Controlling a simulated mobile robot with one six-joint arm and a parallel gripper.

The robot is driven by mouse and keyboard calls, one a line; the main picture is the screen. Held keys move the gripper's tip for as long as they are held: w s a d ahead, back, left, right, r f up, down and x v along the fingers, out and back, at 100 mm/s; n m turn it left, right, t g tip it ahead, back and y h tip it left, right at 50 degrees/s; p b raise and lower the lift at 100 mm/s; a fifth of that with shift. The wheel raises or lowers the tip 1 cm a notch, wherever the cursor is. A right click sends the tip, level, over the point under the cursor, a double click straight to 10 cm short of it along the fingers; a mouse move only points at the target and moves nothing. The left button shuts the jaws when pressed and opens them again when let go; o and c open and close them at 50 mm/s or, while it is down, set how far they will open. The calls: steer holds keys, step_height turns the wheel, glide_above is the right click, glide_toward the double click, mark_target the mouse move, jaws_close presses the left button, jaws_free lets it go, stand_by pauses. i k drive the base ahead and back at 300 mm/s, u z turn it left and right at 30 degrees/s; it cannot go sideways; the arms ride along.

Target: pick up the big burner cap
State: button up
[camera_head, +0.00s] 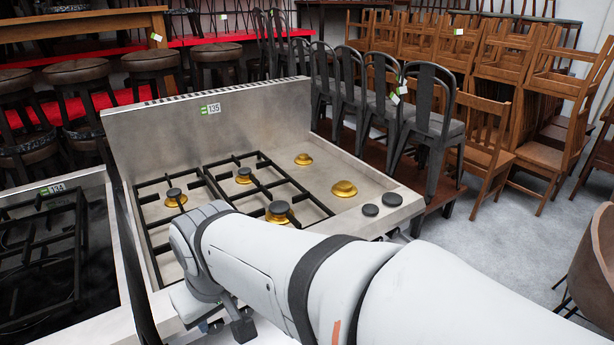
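Two loose black burner caps lie on the bare steel at the stove's (322,200) right front corner. The right one (392,199) looks slightly bigger than the left one (370,210). To their left are two uncapped brass burners, a larger one (344,188) and a smaller one (303,159). Black caps also sit on burners under the grates, at the left (174,194), back (244,172) and front (279,207). My arm reaches across the stove's front. Dark parts of my gripper (228,326) show at the bottom, left of the caps and apart from them; its fingers are mostly hidden.
Black grates (235,190) cover the stove's left and middle. A tall steel backsplash (215,120) stands behind. A second stove (50,250) is at the left. Metal chairs (430,110) stand close behind the right corner. The floor (490,240) at right is clear.

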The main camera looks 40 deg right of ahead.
mark_target(390, 198)
steer(key=z, duration=1.85)
steer(key=k, duration=0.5)
steer(key=z, duration=1.05)
steer(key=i, duration=1.9)
steer(key=u, duration=1.8)
